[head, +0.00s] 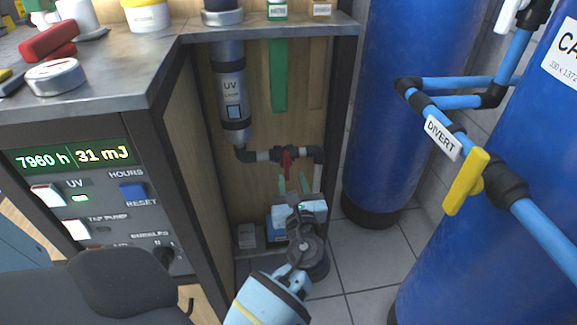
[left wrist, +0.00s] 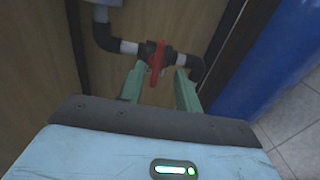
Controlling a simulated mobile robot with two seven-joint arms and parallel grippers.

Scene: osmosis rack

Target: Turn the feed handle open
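A red valve handle (head: 286,164) sits on a dark pipe run below the UV cylinder, inside the open cabinet. It points up and down, across the pipe. No label reading "feed" is legible. In the left wrist view the red handle (left wrist: 157,63) shows just ahead of my fingertips and between them. My left gripper (head: 293,185) reaches up to it from below, with green fingers apart and nothing held. In the left wrist view its fingers (left wrist: 158,82) stand on either side of the handle's lower end; contact cannot be told. My right gripper is not in view.
A yellow handle (head: 466,181) with a DIVERT label (head: 442,137) is on blue piping by the right tank. The cabinet's side panels flank the arm. The UV cylinder (head: 232,92) hangs above the pipe. Tiled floor (head: 372,262) is free between cabinet and tanks.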

